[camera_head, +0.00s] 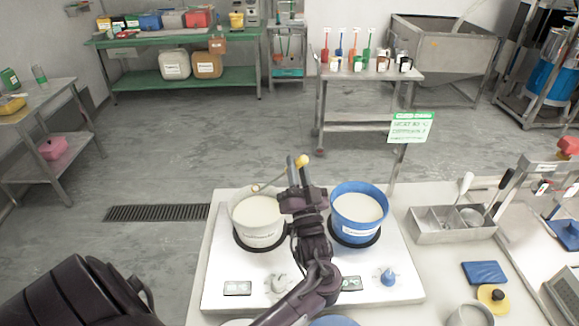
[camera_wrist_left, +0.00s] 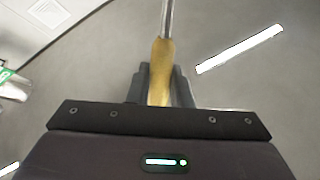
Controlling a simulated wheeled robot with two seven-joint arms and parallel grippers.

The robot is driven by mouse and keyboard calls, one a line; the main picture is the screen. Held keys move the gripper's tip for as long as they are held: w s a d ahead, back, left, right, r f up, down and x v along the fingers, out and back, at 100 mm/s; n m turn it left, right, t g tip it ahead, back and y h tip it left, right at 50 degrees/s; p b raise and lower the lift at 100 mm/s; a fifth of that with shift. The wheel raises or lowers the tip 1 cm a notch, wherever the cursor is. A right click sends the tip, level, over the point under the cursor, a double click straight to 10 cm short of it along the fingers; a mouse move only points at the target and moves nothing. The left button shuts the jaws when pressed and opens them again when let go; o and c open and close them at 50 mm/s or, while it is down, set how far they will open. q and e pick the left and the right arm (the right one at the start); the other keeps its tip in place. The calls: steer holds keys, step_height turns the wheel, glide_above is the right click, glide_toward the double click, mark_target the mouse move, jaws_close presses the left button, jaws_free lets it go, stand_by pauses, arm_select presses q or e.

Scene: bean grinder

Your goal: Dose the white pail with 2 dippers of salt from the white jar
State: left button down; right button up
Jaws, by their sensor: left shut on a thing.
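The white pail (camera_head: 246,228) stands at the left of a white double-station board, filled near its rim with pale contents. My left gripper (camera_head: 298,172) is above the gap between the white pail and a blue pail (camera_head: 358,230). It is shut on a yellow handle (camera_head: 303,160), which also shows in the left wrist view (camera_wrist_left: 160,75) with a metal rod running from it. My right gripper is not in view.
The board (camera_head: 213,285) carries a knob and small displays in front of each pail. A blue rim (camera_head: 334,321) shows at the bottom edge. At right are a metal tray (camera_head: 436,226) with utensils, a white cup (camera_head: 469,316) and a blue pad (camera_head: 485,273). A green sign (camera_head: 410,127) stands behind.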

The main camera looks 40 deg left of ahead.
arm_select(q)
steer(key=d+f+m+t+h+b, duration=0.5)
steer(key=f+m+t+h+b, duration=0.1)
steer(key=m, duration=0.6)
steer(key=shift+w+f+t+b, duration=0.3)
steer(key=shift+f+t+b, duration=0.25)
steer(key=shift+f+t, duration=0.95)
steer(key=shift+d+r+h, duration=0.1)
steer(key=shift+r+h, duration=0.2)
